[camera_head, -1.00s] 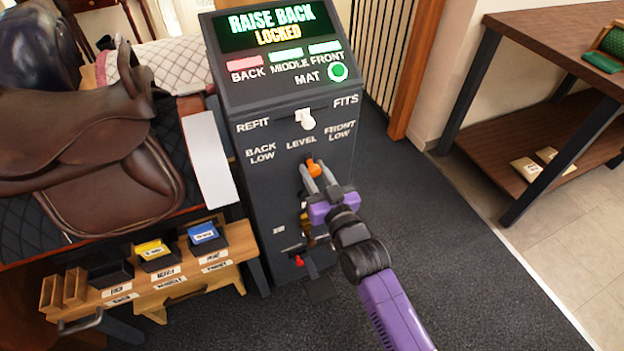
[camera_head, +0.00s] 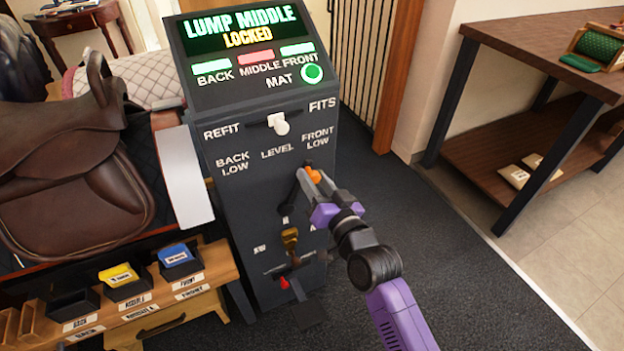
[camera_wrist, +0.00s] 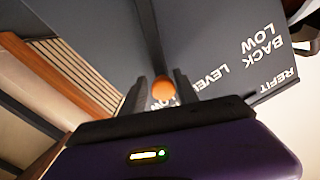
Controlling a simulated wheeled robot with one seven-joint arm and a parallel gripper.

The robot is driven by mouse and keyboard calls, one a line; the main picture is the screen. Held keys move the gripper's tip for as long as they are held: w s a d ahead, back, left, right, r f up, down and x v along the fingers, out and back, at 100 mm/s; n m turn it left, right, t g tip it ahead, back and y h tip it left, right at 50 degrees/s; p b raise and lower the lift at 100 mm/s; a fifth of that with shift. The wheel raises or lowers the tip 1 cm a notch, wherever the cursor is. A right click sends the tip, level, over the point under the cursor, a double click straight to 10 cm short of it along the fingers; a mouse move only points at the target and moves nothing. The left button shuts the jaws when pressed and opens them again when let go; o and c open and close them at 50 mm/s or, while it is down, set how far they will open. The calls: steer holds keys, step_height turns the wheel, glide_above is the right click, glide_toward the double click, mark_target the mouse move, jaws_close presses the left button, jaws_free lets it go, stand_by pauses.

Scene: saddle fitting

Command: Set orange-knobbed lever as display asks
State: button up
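The display (camera_head: 241,26) on the dark console reads "LUMP MIDDLE" and "LOCKED". Under it the BACK and FRONT lights are green, and the MIDDLE light (camera_head: 256,57) is red. The orange-knobbed lever (camera_head: 313,175) leans right, its knob below the FRONT LOW label (camera_head: 317,137) and right of LEVEL (camera_head: 277,152). My gripper (camera_head: 310,178) has its fingers on either side of the knob and appears shut on it. In the wrist view the orange knob (camera_wrist: 163,90) sits between my fingertips, partly hidden at its base.
A brass-coloured lever (camera_head: 290,240) and a red-tipped one (camera_head: 284,283) sit low on the console. A saddle (camera_head: 75,150) and a bench with small bins (camera_head: 125,283) are left.

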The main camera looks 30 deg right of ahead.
steer(key=shift+o, duration=0.7)
steer(key=s+p, duration=0.1)
steer(key=s, duration=0.6)
steer(key=shift+s, duration=0.4)
steer(key=s+a+r+n+g+p, duration=0.1)
steer(key=s+r+p, duration=0.2)
steer(key=s, duration=0.9)
steer(key=s+a+r+n+g+p, duration=0.1)
steer(key=s+r+p, duration=0.3)
steer(key=s, duration=0.8)
steer(key=s+a+r+n+g+p, duration=0.1)
steer(key=s+r+n+p, duration=0.2)
steer(key=s, duration=0.9)
step_height(320, 180, up, 3)
steer(key=shift+a+f+p, duration=0.1)
steer(key=shift+a+p, duration=0.3)
steer(key=shift+p, duration=0.2)
